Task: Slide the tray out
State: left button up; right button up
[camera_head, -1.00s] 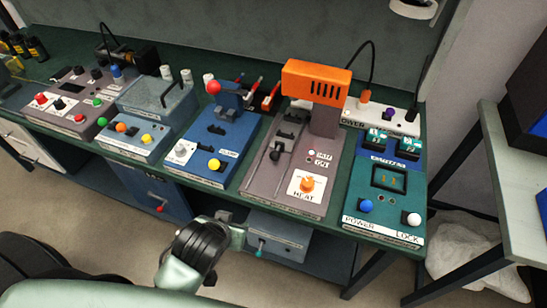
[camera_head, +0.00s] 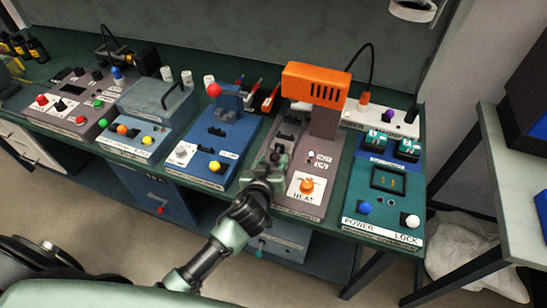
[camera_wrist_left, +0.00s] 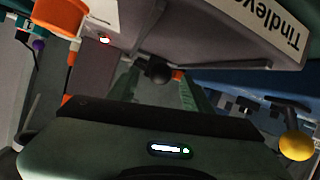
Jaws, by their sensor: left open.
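The heat station (camera_head: 329,123) is a mauve-grey machine with an orange head and an orange HEAT knob (camera_head: 306,185). Its tray lies in the slot on its left side, mostly hidden behind my left gripper (camera_head: 272,167). In the left wrist view a round black knob (camera_wrist_left: 158,71), apparently the tray's handle, shows between the two fingertips of the left gripper (camera_wrist_left: 158,87). The gripper is open around or just short of this knob; I cannot tell whether a finger touches it. My right gripper is not in view.
A blue station (camera_head: 217,136) with a yellow knob (camera_head: 214,166) stands close on the left. A teal station (camera_head: 386,207) with POWER and LOCK buttons stands on the right. The green bench's front edge runs below them, with open floor in front.

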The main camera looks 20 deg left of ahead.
pick_arm(q)
jog(key=shift+x, duration=1)
jog(key=shift+s, duration=0.1)
grip_shut()
dwell(0.6)
